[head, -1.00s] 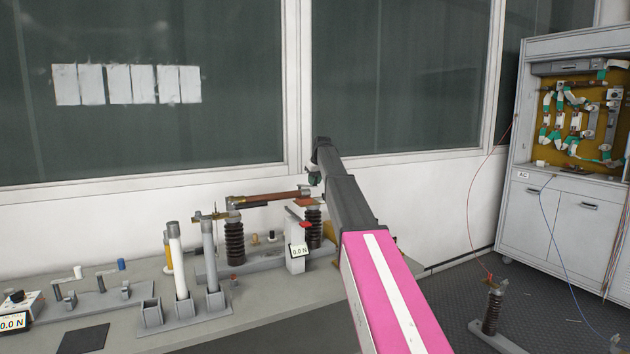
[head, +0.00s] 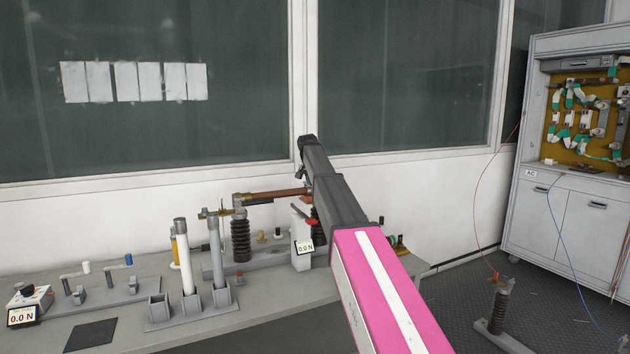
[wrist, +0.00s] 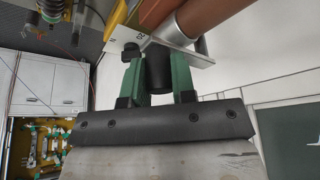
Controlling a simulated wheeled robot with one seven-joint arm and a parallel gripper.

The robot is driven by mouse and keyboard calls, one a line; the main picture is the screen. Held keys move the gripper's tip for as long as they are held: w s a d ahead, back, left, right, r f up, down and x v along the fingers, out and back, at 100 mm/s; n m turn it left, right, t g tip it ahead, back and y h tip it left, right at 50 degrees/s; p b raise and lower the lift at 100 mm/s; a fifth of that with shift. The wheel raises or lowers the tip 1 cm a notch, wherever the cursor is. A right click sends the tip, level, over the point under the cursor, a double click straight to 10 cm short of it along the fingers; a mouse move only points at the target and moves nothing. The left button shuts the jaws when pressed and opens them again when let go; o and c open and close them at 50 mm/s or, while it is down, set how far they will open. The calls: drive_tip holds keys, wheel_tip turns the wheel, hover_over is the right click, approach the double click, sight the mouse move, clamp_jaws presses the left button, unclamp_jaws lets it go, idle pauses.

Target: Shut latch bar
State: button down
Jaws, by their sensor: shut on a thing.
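The brown latch bar (head: 278,194) runs almost level from the top of the left ribbed insulator (head: 241,238) to the right, where my arm hides its end. In the wrist view the brown bar (wrist: 198,22) shows at top right, beside a pale metal plate (wrist: 182,50). My gripper (wrist: 158,72) has its two green fingers closed on a black cylindrical grip (wrist: 158,62) below the plate. In the head view my gripper (head: 302,176) is mostly hidden by my arm at the bar's right end. The right insulator (head: 317,228) is partly covered by my arm.
A white post with a 0.0 N display (head: 304,247) stands close beside my arm. Upright tubes in a grey holder (head: 190,310) stand left on the bench. A window wall is behind. A grey cabinet (head: 577,222) and another insulator (head: 498,310) are at right.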

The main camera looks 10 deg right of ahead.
drive_tip(key=shift+s+a+m, duration=0.1)
drive_tip(key=shift+a+m, duration=0.1)
drive_tip(key=shift+m, duration=0.1)
idle(0.4)
drive_tip(key=c, duration=0.9)
unclamp_jaws()
drive_tip(key=shift+c, duration=0.2)
drive_tip(key=shift+r, duration=0.1)
drive_tip(key=v, duration=1)
drive_tip(key=shift+a+r, duration=0.15)
drive_tip(key=shift+r, duration=0.15)
